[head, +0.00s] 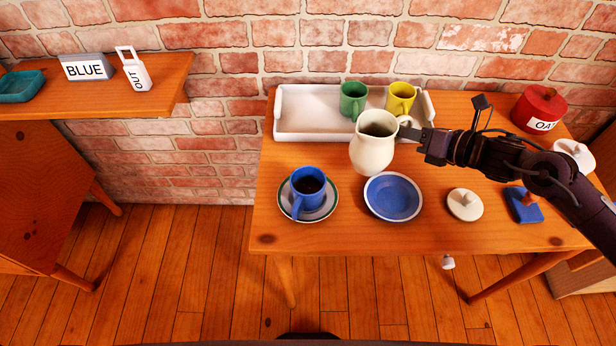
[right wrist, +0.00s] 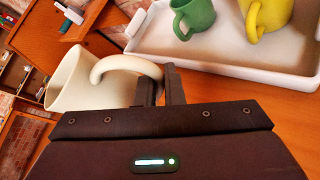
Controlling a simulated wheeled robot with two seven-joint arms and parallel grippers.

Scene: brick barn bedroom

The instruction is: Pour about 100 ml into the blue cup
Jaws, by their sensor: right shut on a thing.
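The blue cup (head: 308,187) stands upright on a saucer (head: 328,207) near the table's front left and holds dark liquid. A cream pitcher (head: 371,155) with dark liquid inside is held above the table, behind and right of the cup. It looks close to upright in the head view. My right gripper (head: 408,131) is shut on the pitcher's handle, which also shows in the right wrist view (right wrist: 125,62). The pitcher's spout is apart from the cup. My left gripper is not in view.
A white tray (head: 300,125) behind holds a green cup (head: 353,100) and a yellow cup (head: 400,98).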

